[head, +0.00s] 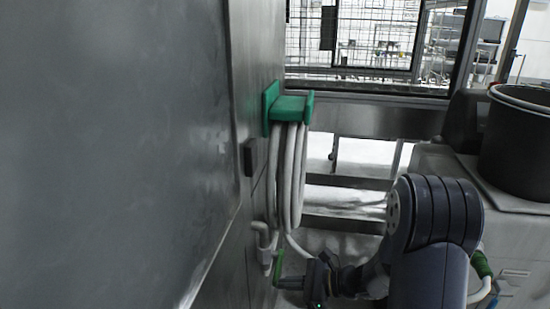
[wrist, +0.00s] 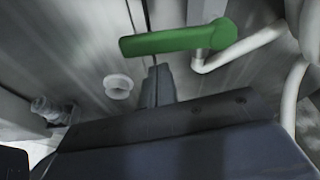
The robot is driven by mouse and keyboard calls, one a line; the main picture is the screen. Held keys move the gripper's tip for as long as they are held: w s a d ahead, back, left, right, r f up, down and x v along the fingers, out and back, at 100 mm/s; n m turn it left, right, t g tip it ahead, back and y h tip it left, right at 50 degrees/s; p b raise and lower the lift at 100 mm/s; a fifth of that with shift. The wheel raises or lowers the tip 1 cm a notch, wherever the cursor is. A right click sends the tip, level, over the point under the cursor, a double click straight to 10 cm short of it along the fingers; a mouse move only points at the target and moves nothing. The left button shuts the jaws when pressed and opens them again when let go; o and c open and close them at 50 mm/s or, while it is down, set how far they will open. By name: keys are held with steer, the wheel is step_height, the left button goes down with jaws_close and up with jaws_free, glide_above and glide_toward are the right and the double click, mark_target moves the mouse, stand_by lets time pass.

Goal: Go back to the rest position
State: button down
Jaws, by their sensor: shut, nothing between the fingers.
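My gripper (head: 286,283) is low in the middle of the head view, beside the steel wall. A green lever handle (head: 278,267) is right at its tip there. In the wrist view, the dark fingers of my gripper (wrist: 160,72) are shut together and empty. The green handle (wrist: 172,41) lies across the picture just beyond the fingertips, with a white pipe at its right end. I cannot tell whether the fingertips touch the handle.
A large grey steel panel (head: 110,150) fills the left. A coiled white hose (head: 290,175) hangs from a green bracket (head: 289,107). A black tub (head: 517,150) stands on a light cabinet at right. A white round fitting (wrist: 117,87) is left of the fingers.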

steer(key=w+f+n+t+y+b, duration=0.1)
steer(key=w+n+b, duration=0.3)
steer(key=b, duration=0.5)
steer(key=w+d+f+n+t+b, duration=0.1)
steer(key=w+n+t+b, duration=0.3)
steer(key=n+b, duration=0.4)
steer(key=shift+d+f+n+y+b, duration=0.2)
steer(key=shift+f+n+y+b, duration=0.2)
steer(key=shift+f+b, duration=0.6)
